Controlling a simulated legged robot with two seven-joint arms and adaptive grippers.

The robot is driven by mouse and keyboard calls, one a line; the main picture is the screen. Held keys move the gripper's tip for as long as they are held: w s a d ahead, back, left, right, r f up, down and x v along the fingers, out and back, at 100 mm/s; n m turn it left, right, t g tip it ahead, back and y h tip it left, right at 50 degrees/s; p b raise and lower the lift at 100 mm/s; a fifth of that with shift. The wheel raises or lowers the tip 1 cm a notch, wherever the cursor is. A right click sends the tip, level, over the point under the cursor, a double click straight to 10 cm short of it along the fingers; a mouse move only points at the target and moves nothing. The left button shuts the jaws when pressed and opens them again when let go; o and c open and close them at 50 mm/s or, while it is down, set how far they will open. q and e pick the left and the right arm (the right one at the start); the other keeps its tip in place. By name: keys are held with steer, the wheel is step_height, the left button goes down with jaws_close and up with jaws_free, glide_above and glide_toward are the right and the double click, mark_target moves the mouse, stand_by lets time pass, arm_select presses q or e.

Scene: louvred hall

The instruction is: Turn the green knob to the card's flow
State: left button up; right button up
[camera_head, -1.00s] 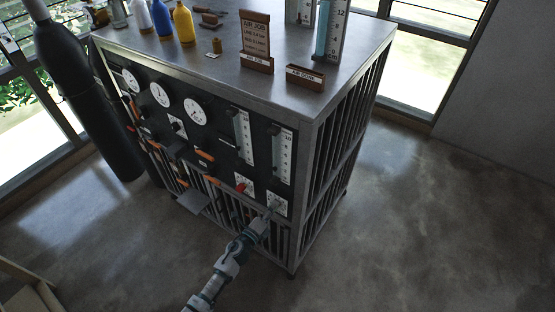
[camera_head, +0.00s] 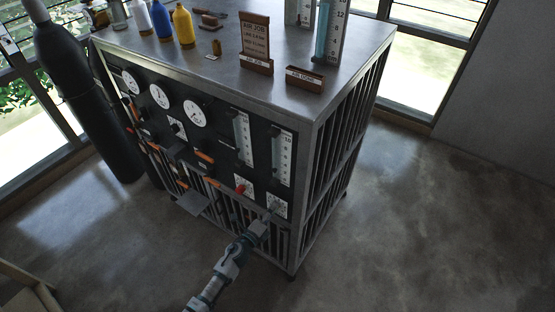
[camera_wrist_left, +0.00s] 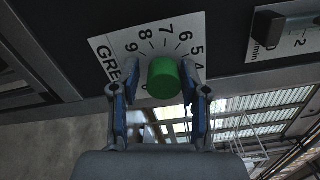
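The green knob (camera_wrist_left: 163,77) shows in the left wrist view on a white dial plate (camera_wrist_left: 108,45) with numbers around it and the letters "GRE". My left gripper (camera_wrist_left: 160,82) has a finger on either side of the knob, with a small gap at the left finger; contact at the right finger is unclear. In the head view this gripper (camera_head: 266,220) is at the white plate (camera_head: 277,204) low on the panel's right, hiding the knob. The job card (camera_head: 255,36) stands on the cabinet top in a wooden holder; its small lines are unreadable. My right gripper is out of view.
A red knob (camera_head: 240,189) sits left of the green knob's plate. Two flow tubes (camera_head: 243,137) (camera_head: 282,157) and several round gauges (camera_head: 195,113) are above. A wooden block (camera_head: 305,79) and bottles (camera_head: 183,24) stand on top. The floor right is clear.

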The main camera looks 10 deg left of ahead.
arm_select(q)
steer(key=shift+o, duration=0.4)
steer(key=shift+w, duration=0.1)
steer(key=shift+r, duration=0.1)
steer(key=v, duration=0.7)
steer(key=shift+p, duration=0.3)
steer(key=v, duration=1.2)
